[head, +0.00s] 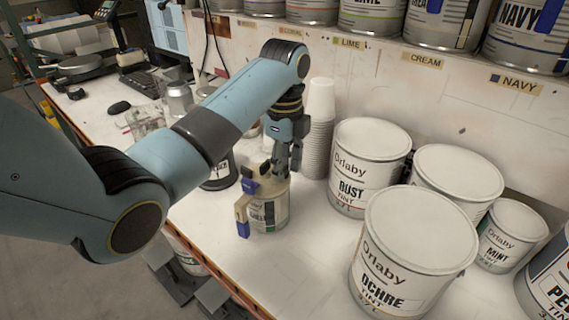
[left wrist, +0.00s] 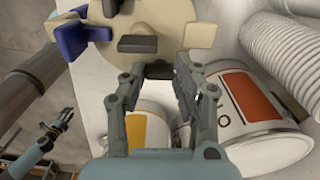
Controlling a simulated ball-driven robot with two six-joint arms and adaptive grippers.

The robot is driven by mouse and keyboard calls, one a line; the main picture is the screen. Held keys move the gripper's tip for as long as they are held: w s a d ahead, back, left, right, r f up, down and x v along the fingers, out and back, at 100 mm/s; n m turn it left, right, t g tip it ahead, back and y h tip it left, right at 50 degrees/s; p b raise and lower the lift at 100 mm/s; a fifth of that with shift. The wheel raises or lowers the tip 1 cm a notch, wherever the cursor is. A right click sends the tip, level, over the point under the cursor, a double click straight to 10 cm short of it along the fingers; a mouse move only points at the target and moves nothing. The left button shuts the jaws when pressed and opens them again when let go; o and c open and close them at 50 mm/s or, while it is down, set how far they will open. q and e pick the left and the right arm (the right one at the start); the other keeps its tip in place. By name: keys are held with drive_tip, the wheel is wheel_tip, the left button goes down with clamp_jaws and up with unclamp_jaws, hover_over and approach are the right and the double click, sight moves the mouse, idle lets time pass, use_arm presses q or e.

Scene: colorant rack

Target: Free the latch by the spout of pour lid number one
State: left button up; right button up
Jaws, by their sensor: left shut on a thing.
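A small tint can (head: 268,208) stands on the bench with a beige pour lid (left wrist: 160,18) on top. The lid carries blue parts (left wrist: 70,38), a beige tab (left wrist: 201,35) and a dark block (left wrist: 137,43). In the head view a beige handle (head: 241,208) with a blue end hangs at the can's left side. My left gripper (left wrist: 158,72) is at the lid's edge, shut on a dark latch tab between its fingertips. In the left wrist view my right gripper (left wrist: 58,122) is small and far from the can; its jaws are too small to judge.
A stack of white cups (head: 320,125) stands just behind my left gripper. Cans labelled Rust (head: 368,170), Ochre (head: 412,245) and Mint (head: 508,238) crowd the right. A shelf of cans runs above. The bench is clear in front of the small can.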

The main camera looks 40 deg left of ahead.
use_arm(q)
clamp_jaws()
drive_tip(key=n, duration=0.3)
drive_tip(key=shift+n, duration=2.2)
use_arm(e)
drive_tip(key=shift+w+d, duration=0.2)
drive_tip(key=shift+w, duration=0.05)
drive_tip(key=shift+a, duration=0.15)
use_arm(q)
drive_tip(key=o, duration=1.1)
unclamp_jaws()
drive_tip(key=shift+c, duration=0.2)
